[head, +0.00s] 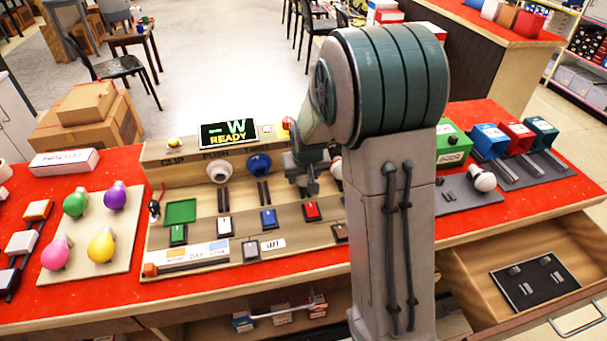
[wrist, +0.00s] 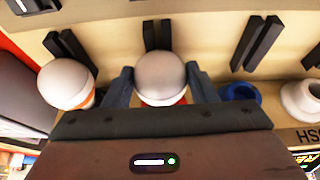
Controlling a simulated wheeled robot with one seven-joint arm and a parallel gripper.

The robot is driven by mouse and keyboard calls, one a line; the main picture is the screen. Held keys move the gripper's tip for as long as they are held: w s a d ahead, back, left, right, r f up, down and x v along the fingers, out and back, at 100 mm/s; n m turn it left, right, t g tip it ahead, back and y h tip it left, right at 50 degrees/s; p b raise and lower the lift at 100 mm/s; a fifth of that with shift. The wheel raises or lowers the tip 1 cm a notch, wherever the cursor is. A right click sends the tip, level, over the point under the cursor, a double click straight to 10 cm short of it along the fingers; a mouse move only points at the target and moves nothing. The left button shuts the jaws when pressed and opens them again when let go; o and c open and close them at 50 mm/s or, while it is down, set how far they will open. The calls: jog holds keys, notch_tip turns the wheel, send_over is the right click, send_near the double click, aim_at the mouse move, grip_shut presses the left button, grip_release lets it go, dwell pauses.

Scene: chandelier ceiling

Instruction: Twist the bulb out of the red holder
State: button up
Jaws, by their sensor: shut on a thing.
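The white round bulb (wrist: 162,78) sits between the two fingers of my gripper (wrist: 160,88) in the wrist view. My gripper is shut on it. A bit of the red holder (wrist: 181,101) shows beside the bulb's lower edge; the rest is hidden by the bulb and my gripper, so I cannot tell how deep the bulb sits. In the head view my gripper (head: 304,178) is at the board, right of the blue holder (head: 258,164). My arm hides most of the red holder and the held bulb there.
Another white bulb (wrist: 66,82) with an orange band stands close to my gripper. The white holder (head: 219,172) is left of the blue one. A display (head: 228,133) reads "-W READY". Coloured bulbs stand on a beige panel (head: 119,262) at left. A drawer (head: 470,268) is open at right.

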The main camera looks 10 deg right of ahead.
jog(key=shift+a+f+h, duration=0.1)
jog(key=shift+a+h, duration=0.05)
jog(key=shift+h, duration=0.35)
jog(key=shift+s, duration=0.1)
dwell(0.6)
jog(key=shift+f+n+h+b, duration=0.1)
jog(key=shift+n+h+b, duration=0.35)
jog(key=shift+h, duration=0.55)
jog(key=shift+a+h+b, duration=0.2)
jog(key=shift+h+b, duration=0.6)
jog(key=shift+b, duration=0.1)
dwell(1.2)
jog(key=shift+s+b, duration=0.65)
jog(key=shift+s, duration=1.1)
notch_tip(320, 180, up, 8)
jog(key=p, duration=0.5)
jog(key=shift+p, duration=0.3)
